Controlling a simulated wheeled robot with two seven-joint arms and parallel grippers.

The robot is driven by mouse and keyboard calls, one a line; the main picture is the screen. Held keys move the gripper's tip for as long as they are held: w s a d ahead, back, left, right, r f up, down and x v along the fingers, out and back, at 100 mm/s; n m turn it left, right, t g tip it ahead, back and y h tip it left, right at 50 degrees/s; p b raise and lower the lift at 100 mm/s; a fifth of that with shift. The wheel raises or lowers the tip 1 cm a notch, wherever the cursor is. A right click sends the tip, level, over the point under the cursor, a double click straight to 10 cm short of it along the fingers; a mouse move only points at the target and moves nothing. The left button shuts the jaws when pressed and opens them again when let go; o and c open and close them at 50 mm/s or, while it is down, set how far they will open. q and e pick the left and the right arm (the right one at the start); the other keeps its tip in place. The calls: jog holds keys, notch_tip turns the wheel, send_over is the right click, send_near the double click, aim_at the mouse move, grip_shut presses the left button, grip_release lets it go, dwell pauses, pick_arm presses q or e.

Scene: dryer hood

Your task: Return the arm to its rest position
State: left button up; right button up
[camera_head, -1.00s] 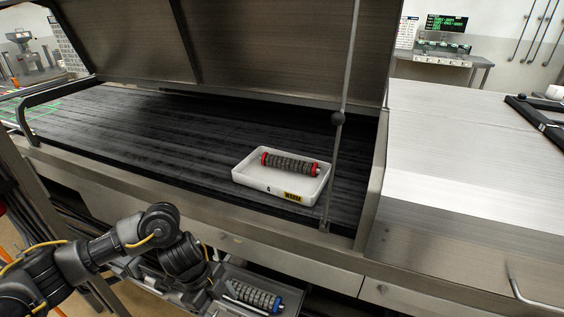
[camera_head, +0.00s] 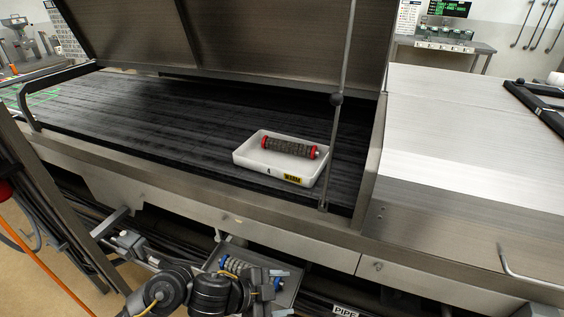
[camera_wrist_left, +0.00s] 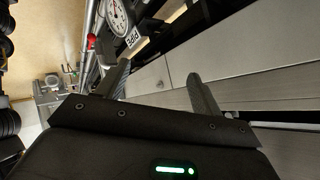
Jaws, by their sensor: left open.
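My left arm comes in from the bottom of the head view, below the dryer's front edge. Its left gripper (camera_head: 108,240) points left there, open and small in view, in front of the machine's frame. In the left wrist view the two fingers (camera_wrist_left: 160,70) stand apart with nothing between them, in front of a light panel. A white tray (camera_head: 248,166) stands on the dark belt (camera_head: 130,115) under the raised hood (camera_head: 280,40). It holds a grey roller with red ends (camera_head: 290,146). My right gripper is not in view.
A lower tray holding a roller with blue ends (camera_head: 235,266) is partly hidden behind my arm. A thin upright rod (camera_head: 345,90) stands beside the white tray. A gauge (camera_wrist_left: 117,17) and a PIPE label (camera_wrist_left: 130,37) show in the wrist view.

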pick_arm(q)
jog(key=s+a+f+n+y, duration=0.45)
jog(key=s+a+n, duration=0.45)
jog(key=a, duration=0.3)
jog(key=s+a+f+n+y, duration=0.3)
jog(key=s+a+n+y, duration=0.2)
jog(key=s+a+n, duration=0.55)
notch_tip(320, 180, down, 25)
jog(key=a+m+g, duration=0.2)
jog(key=m, duration=0.1)
jog(key=s+a+f+g, duration=0.1)
jog(key=s+a+f, duration=0.1)
jog(key=s+f, duration=1.4)
jog(key=shift+a+f, duration=0.35)
jog(key=shift+a, duration=0.05)
